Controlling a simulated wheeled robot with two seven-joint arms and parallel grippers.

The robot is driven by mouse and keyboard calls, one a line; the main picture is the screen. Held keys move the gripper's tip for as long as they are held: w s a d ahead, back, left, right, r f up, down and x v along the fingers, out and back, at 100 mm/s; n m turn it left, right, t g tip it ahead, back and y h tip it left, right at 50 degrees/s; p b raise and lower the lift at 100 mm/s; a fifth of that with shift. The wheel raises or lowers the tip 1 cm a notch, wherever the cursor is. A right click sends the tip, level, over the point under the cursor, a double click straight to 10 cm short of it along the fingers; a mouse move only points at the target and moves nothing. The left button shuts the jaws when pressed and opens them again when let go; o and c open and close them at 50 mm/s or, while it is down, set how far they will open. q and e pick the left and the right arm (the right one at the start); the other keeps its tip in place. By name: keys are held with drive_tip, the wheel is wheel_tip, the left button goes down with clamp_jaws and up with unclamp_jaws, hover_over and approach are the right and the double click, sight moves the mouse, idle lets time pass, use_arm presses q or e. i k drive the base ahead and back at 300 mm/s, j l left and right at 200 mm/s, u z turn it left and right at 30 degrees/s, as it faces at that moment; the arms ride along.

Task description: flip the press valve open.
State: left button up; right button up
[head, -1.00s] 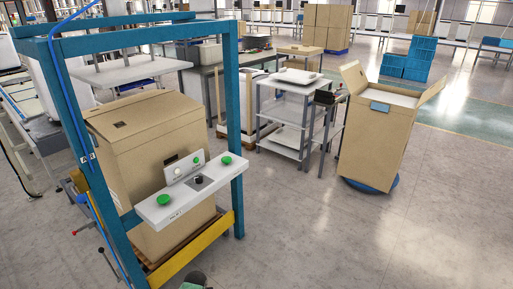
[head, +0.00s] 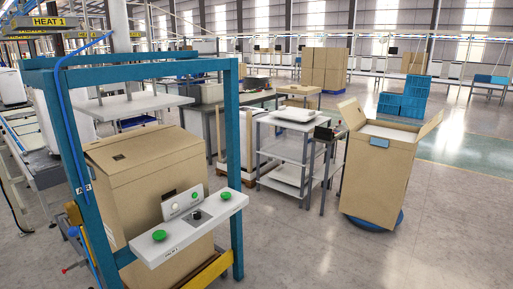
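The press is a blue-teal frame (head: 233,160) with a white flat plate (head: 130,107) inside its top. A blue hose (head: 65,120) runs down its left post. Low on that post are an orange-yellow part (head: 73,214) and a small lever with a red tip (head: 66,271), which may be the valve. It is too small to tell its setting. A large cardboard box (head: 150,175) stands inside the frame. Neither of my grippers is in view.
An open cardboard box (head: 378,175) stands on a round blue base (head: 375,219) at right. A grey shelf cart (head: 285,150) stands between it and the press. Blue crates (head: 403,103) are farther back. The floor (head: 330,255) at front right is clear.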

sight(73, 231)
drive_tip(key=u, duration=0.4)
drive_tip(key=k+u, duration=0.15)
drive_tip(key=u, duration=0.7)
drive_tip(key=k, duration=0.05)
